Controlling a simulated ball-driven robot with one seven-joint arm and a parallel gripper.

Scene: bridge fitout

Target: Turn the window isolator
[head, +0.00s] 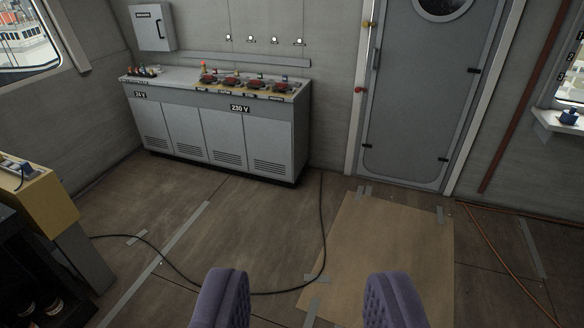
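A row of red rotary isolators (256,84) sits on a yellow panel on top of the grey cabinet (180,130), on its 230 V side (240,108). Small dark labels run along the panel's front edge, too small to read, so I cannot tell which one is the window isolator. My gripper (307,285) shows two purple padded fingers low in the picture, wide apart and with nothing between them. It is well short of the cabinet, which stands across the floor against the far wall.
A black cable (322,230) lies across the floor before the cabinet. A taped plywood sheet (390,260) lies right of centre. A grey door (420,95) is at the back. A yellow console (40,200) stands at left. Floor in front of the cabinet is otherwise clear.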

